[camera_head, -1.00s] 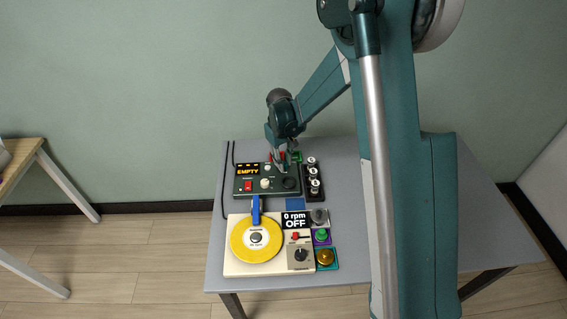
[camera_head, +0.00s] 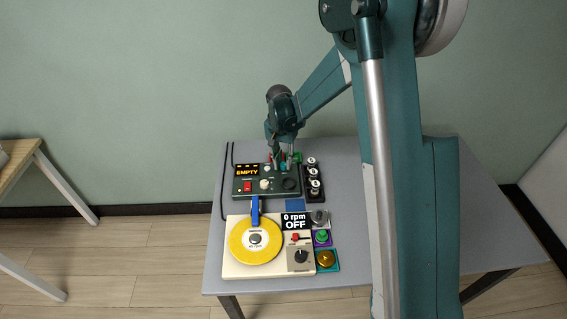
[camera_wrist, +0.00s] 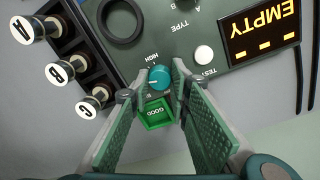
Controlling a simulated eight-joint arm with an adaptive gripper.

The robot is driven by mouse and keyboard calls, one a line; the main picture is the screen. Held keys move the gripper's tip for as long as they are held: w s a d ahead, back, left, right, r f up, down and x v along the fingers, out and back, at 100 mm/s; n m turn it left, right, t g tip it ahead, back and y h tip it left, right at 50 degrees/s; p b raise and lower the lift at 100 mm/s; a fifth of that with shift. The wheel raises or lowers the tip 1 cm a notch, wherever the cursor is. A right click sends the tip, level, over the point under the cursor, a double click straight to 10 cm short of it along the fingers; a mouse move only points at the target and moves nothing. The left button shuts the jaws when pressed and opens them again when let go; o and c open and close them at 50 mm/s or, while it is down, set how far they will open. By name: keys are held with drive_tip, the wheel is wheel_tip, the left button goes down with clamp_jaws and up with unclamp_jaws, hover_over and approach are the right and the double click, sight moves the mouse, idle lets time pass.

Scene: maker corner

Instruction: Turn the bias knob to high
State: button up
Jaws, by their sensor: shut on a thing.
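The bias knob (camera_wrist: 159,77) is a small teal knob with a pale mark near its left side in the wrist view. It stands on the dark green tester panel (camera_wrist: 187,25), with the word HIGH printed just beyond it. My gripper (camera_wrist: 158,74) is shut on this knob, with one green padded finger on each side. In the head view my gripper (camera_head: 289,166) is down at the back right of the panel and hides the knob. The knob's exact setting is hard to read.
A green GOOD window (camera_wrist: 157,113) is close to the fingers. A white TEST button (camera_wrist: 204,54), an orange EMPTY display (camera_wrist: 263,28) and a black TYPE ring (camera_wrist: 122,20) share the panel. A rack of labelled cylinders (camera_head: 314,183) stands right of it. A turntable (camera_head: 232,267) lies in front.

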sight(284, 163)
drive_tip(key=m, duration=0.7)
drive_tip(key=shift+b, duration=0.3)
drive_tip(key=m, duration=0.7)
drive_tip(key=shift+d+y, duration=0.1)
drive_tip(key=shift+y, duration=0.2)
drive_tip(key=o, duration=0.9)
drive_tip(key=shift+r, duration=0.1)
drive_tip(key=shift+w+r, duration=0.15)
drive_tip(key=shift+r, duration=2.8)
drive_tip(key=shift+w+r, duration=0.15)
drive_tip(key=shift+r, duration=2.8)
